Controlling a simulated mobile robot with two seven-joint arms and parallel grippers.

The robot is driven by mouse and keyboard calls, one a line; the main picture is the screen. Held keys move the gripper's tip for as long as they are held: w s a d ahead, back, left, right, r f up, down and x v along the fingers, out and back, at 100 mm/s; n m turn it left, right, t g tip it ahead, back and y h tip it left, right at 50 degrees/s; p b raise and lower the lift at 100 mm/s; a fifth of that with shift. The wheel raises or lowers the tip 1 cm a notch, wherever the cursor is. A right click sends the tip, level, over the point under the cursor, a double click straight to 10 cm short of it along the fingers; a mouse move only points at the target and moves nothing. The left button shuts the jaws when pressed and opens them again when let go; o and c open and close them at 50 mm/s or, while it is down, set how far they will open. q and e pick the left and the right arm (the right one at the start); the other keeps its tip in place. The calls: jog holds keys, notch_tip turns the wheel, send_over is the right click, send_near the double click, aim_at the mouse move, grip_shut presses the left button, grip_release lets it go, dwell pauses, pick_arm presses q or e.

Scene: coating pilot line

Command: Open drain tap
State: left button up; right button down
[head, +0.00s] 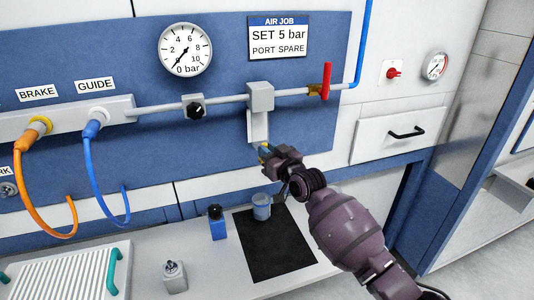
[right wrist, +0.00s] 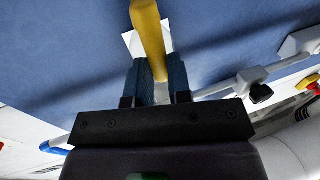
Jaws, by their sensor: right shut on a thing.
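My right gripper (head: 265,149) is just below the grey block (head: 260,97) on the air pipe and its light grey lower part (head: 257,127). In the right wrist view its two blue fingers (right wrist: 160,82) are closed on either side of a yellow lever (right wrist: 147,27), seemingly the drain tap handle. In the head view the gripper mostly hides the tap, with only a little yellow at the fingertips. My left gripper is in neither view.
A clear cup (head: 262,207) with bluish contents stands on the black mat (head: 268,252) below my gripper. A red-handled valve (head: 326,82) and a black knob (head: 194,109) are on the pipe. The large gauge (head: 185,49) points near 0.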

jog(key=c, duration=1.1)
grip_release()
jog(key=shift+o, duration=0.2)
jog(key=shift+s+d, duration=0.1)
jog(key=v, duration=1)
jog(key=shift+s, duration=0.25)
jog(key=shift+d, duration=0.15)
jog(key=shift+r, duration=0.1)
jog(key=s+d+f+m+h, duration=0.3)
jog(key=s+d+f+h, duration=0.4)
jog(key=s+d+f, duration=0.55)
jog(key=s+d+f+m+g+h, duration=0.1)
jog(key=s+d+f, duration=0.3)
jog(key=s+f, duration=0.3)
jog(key=s+d+f+m+g+h, duration=0.1)
jog(key=s+d+f, duration=0.3)
jog(key=s+f, duration=0.4)
jog(key=s+g+h, duration=0.1)
jog(key=s, duration=0.2)
jog(key=shift+s+g, duration=0.3)
jog(key=shift+s, duration=0.05)
